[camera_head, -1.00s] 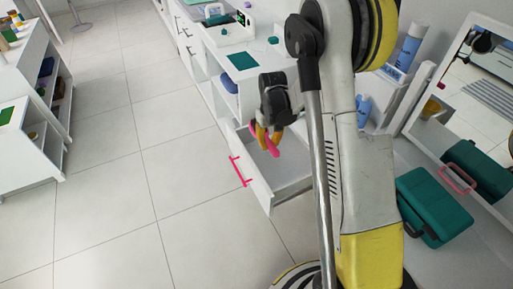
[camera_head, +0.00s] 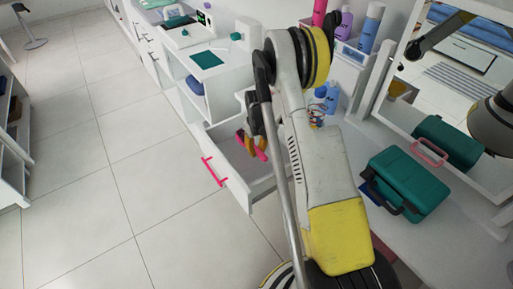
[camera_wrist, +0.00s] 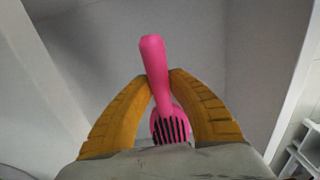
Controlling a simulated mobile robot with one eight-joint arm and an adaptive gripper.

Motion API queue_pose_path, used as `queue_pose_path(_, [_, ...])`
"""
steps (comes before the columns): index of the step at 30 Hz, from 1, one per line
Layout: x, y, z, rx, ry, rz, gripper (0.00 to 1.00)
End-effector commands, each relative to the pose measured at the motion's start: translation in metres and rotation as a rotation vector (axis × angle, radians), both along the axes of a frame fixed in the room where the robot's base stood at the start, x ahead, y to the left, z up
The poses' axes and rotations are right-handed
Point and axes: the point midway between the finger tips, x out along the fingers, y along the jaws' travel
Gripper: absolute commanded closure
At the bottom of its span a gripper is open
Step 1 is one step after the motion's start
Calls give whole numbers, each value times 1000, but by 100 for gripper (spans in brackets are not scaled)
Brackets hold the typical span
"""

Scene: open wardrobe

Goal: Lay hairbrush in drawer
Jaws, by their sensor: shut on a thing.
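The pink hairbrush (camera_wrist: 158,75) is held between the two yellow fingers of my gripper (camera_wrist: 160,82). In the wrist view its handle points away from my gripper and its dark bristles lie near the palm. In the head view my gripper (camera_head: 250,143) and the hairbrush (camera_head: 261,155) are over the open white drawer (camera_head: 236,183), with its pink handle (camera_head: 213,171) at the front. The drawer looks empty where it shows. My arm hides its right part. I cannot tell whether the brush touches the drawer floor.
A white cabinet (camera_head: 226,88) with open shelves stands behind the drawer. A teal case (camera_head: 408,180) lies on the white surface at right, by a mirror. Blue bottles (camera_head: 331,97) stand behind my arm.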

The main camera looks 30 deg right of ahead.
Motion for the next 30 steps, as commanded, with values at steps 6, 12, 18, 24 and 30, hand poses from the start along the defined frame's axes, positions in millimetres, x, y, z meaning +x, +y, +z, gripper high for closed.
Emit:
queue_pose_path(6, [0, 0, -27, 0, 0, 0, 100])
queue_pose_path(12, [0, 0, -49, 0, 0, 0, 100])
queue_pose_path(18, [0, 0, -67, 0, 0, 0, 100])
queue_pose_path(24, [0, 0, -77, 0, 0, 0, 100])
queue_pose_path(30, [0, 0, -78, 0, 0, 0, 100])
